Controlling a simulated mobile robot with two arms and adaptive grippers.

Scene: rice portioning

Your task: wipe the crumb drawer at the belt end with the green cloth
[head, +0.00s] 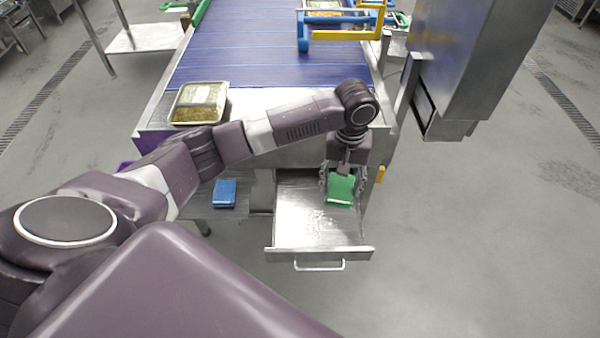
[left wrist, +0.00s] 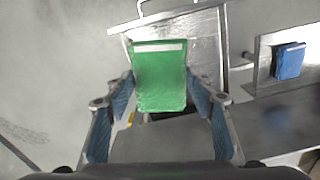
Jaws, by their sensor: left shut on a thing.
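The crumb drawer (head: 290,228) is a pulled-out metal tray below the belt end, with a handle on its front. Pale crumbs are scattered on its floor. My left gripper (head: 340,180) is over the right rear part of the drawer, pointing down. It is shut on the green cloth (head: 340,190), a folded pad with a pale stripe. In the left wrist view the green cloth (left wrist: 160,80) sits between both fingers, with the drawer (left wrist: 205,40) behind it. I cannot tell whether the cloth touches the drawer floor. My right gripper is not in view.
A blue cloth (head: 225,193) lies on a shelf left of the drawer. A packed tray of food (head: 199,103) sits at the belt end. The blue belt (head: 250,45) runs away behind, with a machine column (head: 470,60) at right. Floor in front is clear.

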